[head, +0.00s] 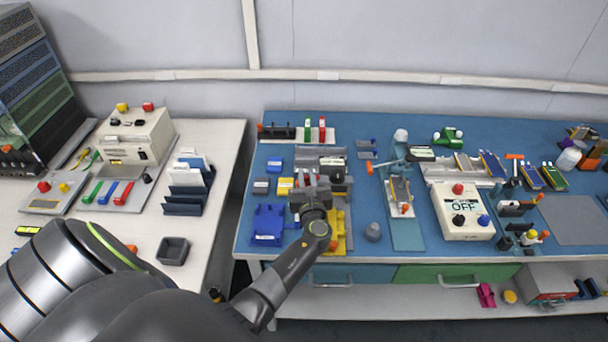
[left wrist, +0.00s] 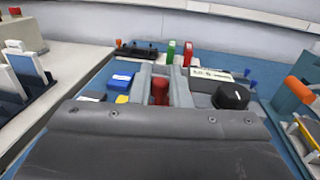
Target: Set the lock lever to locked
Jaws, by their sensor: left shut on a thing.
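My left gripper (head: 311,182) reaches over the left part of the blue table, above a fixture with a yellow base (head: 347,243). In the left wrist view the two grey fingers of the left gripper (left wrist: 160,84) are shut on a red upright grip (left wrist: 159,92), which looks like the handle of the lock lever. The lever's lower part and pivot are hidden by the gripper, so its angle cannot be told. A black round knob (left wrist: 231,96) stands just right of the fingers. My right gripper is in neither view.
A blue tray (head: 267,226) lies left of the gripper. A control box reading OFF (head: 462,212) is farther right. Red and green uprights (left wrist: 187,53) stand behind.

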